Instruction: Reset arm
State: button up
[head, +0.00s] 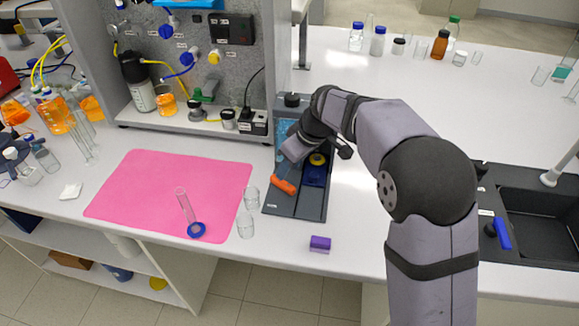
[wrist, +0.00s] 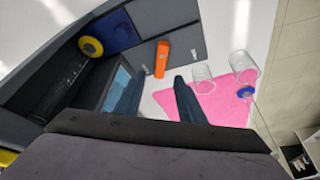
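My arm reaches in from the right in the head view, and my gripper (head: 292,150) hangs over the grey tray-like rig unit (head: 287,209). In the wrist view my gripper (wrist: 159,77) shows two dark fingers standing apart with nothing held between them. An orange piece (wrist: 161,60) lies beyond the fingertips on the rig unit; it also shows in the head view (head: 284,186), just below my gripper. A blue block with a yellow ring (head: 317,160) is right of the gripper. My fingers are mostly hidden in the head view.
A pink mat (head: 150,195) holds a tube in a blue round base (head: 197,230). Two clear beakers (head: 251,197) stand beside the rig unit. A purple box (head: 320,243) is near the front edge. A pegboard panel (head: 190,60) rises behind; a sink (head: 540,210) is right.

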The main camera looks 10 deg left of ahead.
jog(key=s+d+m, duration=0.1)
jog(key=d, duration=0.2)
jog(key=s+d+f+m, duration=0.1)
jog(key=s+d, duration=0.1)
jog(key=d, duration=0.1)
jog(key=s+d+m+h, duration=0.1)
jog(key=d, duration=0.2)
jog(key=shift+s+d+f, duration=0.15)
jog(key=shift+s+d, duration=0.05)
jog(key=shift+s, duration=0.2)
jog(key=s+d+m, duration=0.1)
jog(key=s+d, duration=0.1)
jog(key=s+d+f+m+h, duration=0.1)
jog(key=s+d, duration=0.1)
jog(key=s+d+m, duration=0.1)
jog(key=s+d, duration=0.1)
jog(key=d, duration=0.1)
jog(key=shift+f+g, duration=0.2)
jog(key=shift+g, duration=0.2)
jog(key=s+d+f+m+h, duration=0.1)
jog(key=s+d+f+m, duration=0.1)
jog(key=s, duration=0.5)
jog(key=s+d+f+m+g, duration=0.1)
jog(key=s+d+f+m, duration=0.1)
jog(key=s+d, duration=0.5)
jog(key=shift+s+d+m+h, duration=0.25)
jog(key=shift+s+m+h, duration=0.25)
jog(key=shift+m, duration=0.4)
